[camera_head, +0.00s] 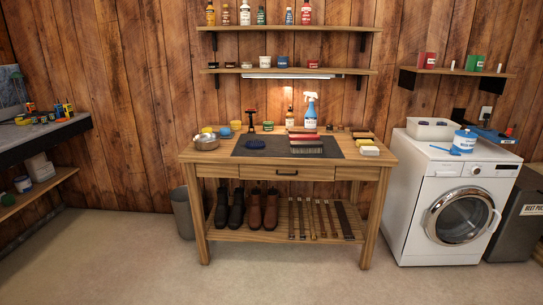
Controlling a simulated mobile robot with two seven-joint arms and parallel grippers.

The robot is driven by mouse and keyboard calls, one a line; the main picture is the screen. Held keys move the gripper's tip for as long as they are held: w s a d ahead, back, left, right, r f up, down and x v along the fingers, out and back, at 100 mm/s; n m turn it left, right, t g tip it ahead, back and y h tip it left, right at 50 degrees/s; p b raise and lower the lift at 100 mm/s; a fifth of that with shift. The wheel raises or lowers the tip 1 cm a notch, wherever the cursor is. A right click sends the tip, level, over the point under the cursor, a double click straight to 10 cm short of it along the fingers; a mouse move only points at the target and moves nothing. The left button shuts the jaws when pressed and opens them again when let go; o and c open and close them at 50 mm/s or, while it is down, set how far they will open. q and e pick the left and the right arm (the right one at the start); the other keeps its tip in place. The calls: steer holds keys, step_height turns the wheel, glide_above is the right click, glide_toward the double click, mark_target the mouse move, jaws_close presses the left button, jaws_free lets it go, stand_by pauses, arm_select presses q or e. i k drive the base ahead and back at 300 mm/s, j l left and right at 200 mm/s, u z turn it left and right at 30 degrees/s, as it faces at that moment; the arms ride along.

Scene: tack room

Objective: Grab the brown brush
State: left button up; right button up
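A wooden workbench (190,158) stands ahead against the plank wall, with a dark mat (335,149) on its top. On the mat's right half lie a reddish-brown brush-like block (306,149) and, behind it, a red one (303,136). They are too small to tell for sure which is the brown brush. Neither of my grippers is in view.
Boots (254,208) and straps fill the lower shelf. A washing machine (455,205) is at right, a grey bin (183,213) at left. The floor in front is clear.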

mark_target(291, 131)
steer(key=i, duration=2.6)
